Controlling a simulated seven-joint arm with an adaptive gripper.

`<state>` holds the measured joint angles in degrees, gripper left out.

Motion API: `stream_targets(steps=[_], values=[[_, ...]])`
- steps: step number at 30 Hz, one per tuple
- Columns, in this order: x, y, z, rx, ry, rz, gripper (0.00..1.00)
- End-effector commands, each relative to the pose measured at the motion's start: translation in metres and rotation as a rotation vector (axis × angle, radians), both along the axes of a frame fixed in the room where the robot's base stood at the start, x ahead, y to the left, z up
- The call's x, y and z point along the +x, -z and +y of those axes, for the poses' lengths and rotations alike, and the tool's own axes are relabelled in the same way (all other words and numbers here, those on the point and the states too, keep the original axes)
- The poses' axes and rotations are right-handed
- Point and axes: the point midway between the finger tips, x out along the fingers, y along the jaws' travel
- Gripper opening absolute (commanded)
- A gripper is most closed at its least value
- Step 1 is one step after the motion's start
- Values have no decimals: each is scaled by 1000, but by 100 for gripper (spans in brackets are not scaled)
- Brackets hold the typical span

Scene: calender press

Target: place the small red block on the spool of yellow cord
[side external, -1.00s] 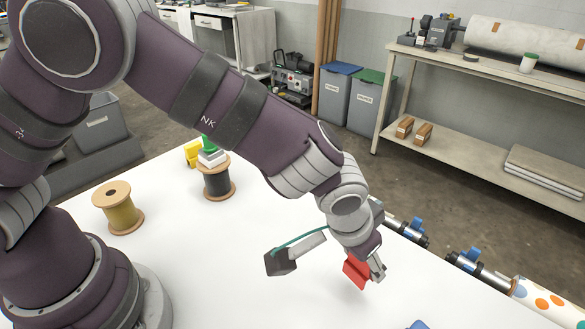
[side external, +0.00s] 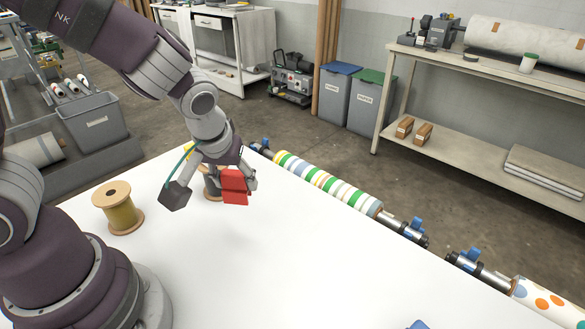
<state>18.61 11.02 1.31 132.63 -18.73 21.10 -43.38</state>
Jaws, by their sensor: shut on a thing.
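My gripper (side external: 242,180) is shut on the small red block (side external: 235,188) and holds it above the white table. The block covers part of the dark cord spool (side external: 212,186) behind it in this view. The spool of yellow cord (side external: 120,212) stands upright on the table to the left of my gripper, with its bare wooden top showing. The gripper and block are clearly apart from the yellow spool.
The white table (side external: 300,270) is mostly clear in the middle and front. A bit of a yellow thing (side external: 190,147) shows behind my wrist. A striped roller (side external: 325,183) runs along the table's far edge. A blue thing (side external: 419,325) lies at the front edge.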

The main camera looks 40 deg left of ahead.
Motion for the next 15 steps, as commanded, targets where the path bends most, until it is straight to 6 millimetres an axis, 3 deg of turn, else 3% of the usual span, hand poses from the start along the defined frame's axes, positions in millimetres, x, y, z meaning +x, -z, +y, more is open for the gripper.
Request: stream_targets(steps=[1,5,9,15], values=[[0,-7,24,-1,-135,-5,22],[-18,-25,86,-2,-534,-4,22],[-57,-46,141,-2,-992,-5,22],[-117,-67,180,-2,-1532,-3,22]])
